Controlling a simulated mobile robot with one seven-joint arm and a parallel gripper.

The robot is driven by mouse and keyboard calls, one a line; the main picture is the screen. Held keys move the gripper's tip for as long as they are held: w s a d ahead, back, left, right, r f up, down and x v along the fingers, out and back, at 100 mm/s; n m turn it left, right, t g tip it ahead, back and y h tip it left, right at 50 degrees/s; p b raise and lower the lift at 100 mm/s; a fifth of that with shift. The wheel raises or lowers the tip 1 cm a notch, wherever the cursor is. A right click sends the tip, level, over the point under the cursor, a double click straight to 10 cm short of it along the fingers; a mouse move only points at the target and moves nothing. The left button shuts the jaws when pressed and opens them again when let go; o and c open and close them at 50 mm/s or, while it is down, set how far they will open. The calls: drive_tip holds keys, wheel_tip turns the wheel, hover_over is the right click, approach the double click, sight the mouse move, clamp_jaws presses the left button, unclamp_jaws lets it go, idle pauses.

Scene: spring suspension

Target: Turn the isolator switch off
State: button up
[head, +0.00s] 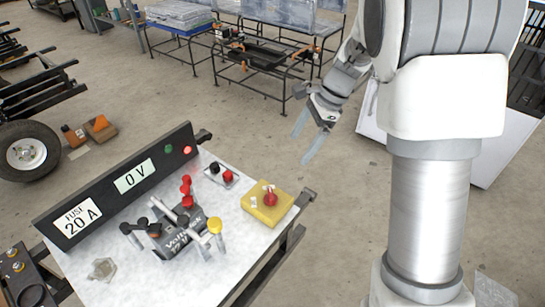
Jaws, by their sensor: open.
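A yellow box with a red knob on top, which looks like the isolator switch (269,201), sits near the right edge of the pale worktable (140,270). Small pale labels sit around the knob; their text and the knob's exact setting are too small to read. My gripper (299,150) is open and empty, its two pale fingers pointing down and left. It hangs in the air above and beyond the yellow box in the picture, clearly apart from it.
A black panel (110,195) reading "FUSE 20 A" and "0 V" stands along the table's back, with green and red lamps. A grey block (177,237) with several levers and a small plate with black and red posts (222,174) are left of the box.

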sight(271, 193)
drive_tip(key=shift+m, duration=0.7)
drive_tip(key=b+x, duration=0.1)
drive_tip(key=x, duration=0.6)
drive_tip(key=b+x, duration=0.2)
drive_tip(key=x, duration=0.5)
drive_tip(key=w+b+x, duration=0.1)
drive_tip(key=x, duration=0.6)
drive_tip(key=shift+w+d+f+b, duration=0.15)
drive_tip(key=shift+d+b, duration=0.2)
drive_tip(key=shift+b, duration=0.05)
drive_tip(key=c, duration=1.4)
